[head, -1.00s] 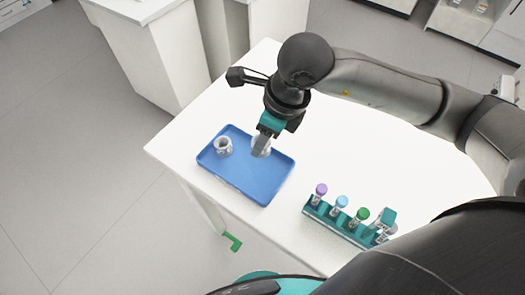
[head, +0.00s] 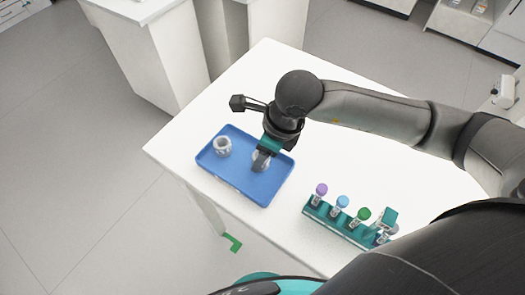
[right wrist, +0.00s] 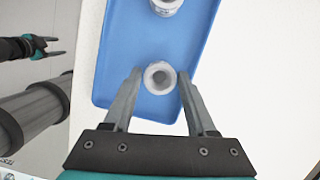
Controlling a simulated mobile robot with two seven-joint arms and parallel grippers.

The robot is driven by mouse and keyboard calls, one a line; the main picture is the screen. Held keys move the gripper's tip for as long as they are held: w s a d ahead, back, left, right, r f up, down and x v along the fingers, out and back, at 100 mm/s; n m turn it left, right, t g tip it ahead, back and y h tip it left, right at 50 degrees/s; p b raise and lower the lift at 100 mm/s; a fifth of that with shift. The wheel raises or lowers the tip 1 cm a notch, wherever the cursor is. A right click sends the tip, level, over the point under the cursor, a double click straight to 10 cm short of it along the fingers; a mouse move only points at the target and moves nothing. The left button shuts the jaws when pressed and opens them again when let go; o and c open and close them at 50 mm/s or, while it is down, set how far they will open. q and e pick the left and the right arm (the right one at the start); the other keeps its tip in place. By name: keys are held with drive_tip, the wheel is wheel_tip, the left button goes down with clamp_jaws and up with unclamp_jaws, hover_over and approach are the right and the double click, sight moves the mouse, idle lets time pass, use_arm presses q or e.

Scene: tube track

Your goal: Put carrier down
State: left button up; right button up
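A pale grey, round carrier with a hole in its top (right wrist: 160,75) is between the two fingers of my right gripper (right wrist: 160,72), over the blue tray (head: 240,190). The fingers appear to press on its sides. In the head view my right gripper (head: 260,163) points down into the tray's right half and partly hides the carrier. Whether the carrier's base touches the tray floor cannot be told. A second, similar pale piece (head: 222,146) stands in the tray's left part. My left gripper (right wrist: 52,46) shows at the left of the right wrist view, fingers apart and empty.
A teal rack (head: 335,220) with several colour-capped tubes stands on the white table (head: 345,160), right of the tray. The tray lies near the table's left edge. The table behind the tray is clear. White cabinets stand beyond.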

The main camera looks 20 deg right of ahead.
drive_tip(key=shift+o, duration=1.3)
drive_tip(key=v, duration=1.2)
drive_tip(key=shift+r, duration=0.2)
